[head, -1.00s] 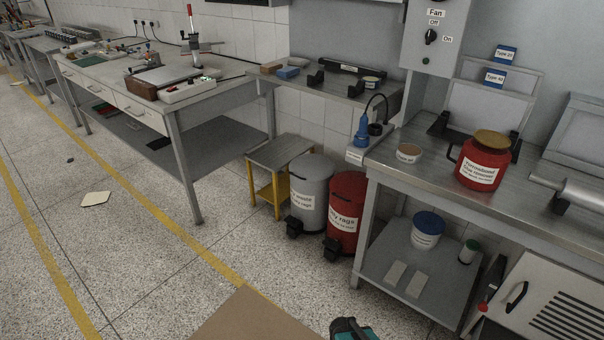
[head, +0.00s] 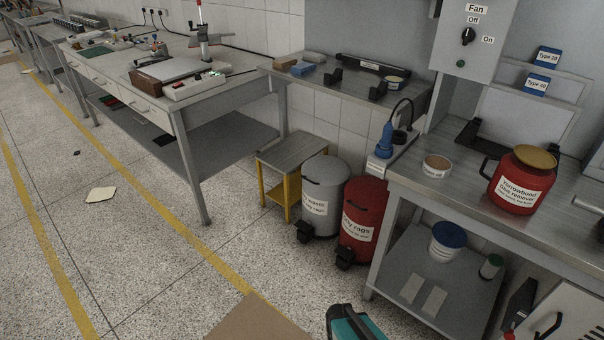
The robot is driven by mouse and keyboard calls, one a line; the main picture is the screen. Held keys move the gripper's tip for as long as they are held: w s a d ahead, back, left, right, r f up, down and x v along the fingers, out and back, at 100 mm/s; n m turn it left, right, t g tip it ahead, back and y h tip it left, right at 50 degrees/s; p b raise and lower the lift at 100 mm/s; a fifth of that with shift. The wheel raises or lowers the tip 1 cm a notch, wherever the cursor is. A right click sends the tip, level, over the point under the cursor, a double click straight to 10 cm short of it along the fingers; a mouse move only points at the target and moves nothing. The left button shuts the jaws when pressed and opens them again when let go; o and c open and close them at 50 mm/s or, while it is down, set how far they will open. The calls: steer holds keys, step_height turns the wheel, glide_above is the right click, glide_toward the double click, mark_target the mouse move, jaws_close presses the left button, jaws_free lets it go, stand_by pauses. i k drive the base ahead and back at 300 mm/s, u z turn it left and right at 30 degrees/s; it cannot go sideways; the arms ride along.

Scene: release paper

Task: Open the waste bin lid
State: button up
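A grey bin (head: 324,190) with a domed lid stands on the floor, its lid down. Its white label is partly readable, with the words "waste" and "rags". A black pedal (head: 304,232) sticks out at its front foot. A red bin (head: 363,217) stands close at its right, also with its lid down, a label ending in "rags" and a black pedal (head: 345,257). My gripper's fingers are not in view. A teal and black part shows at the bottom edge, in front of the bins; I cannot tell which part it is.
A small yellow-legged stool (head: 292,152) stands at the grey bin's left. A steel bench (head: 400,178) with a lower shelf stands right of the red bin. A long workbench (head: 228,92) is at the left. The floor (head: 225,235) before the bins looks clear.

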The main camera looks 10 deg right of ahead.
mark_target(323, 171)
steer(key=u, duration=0.45)
steer(key=i, duration=0.75)
steer(key=u, duration=0.7)
steer(key=i, duration=0.6)
steer(key=u, duration=0.25)
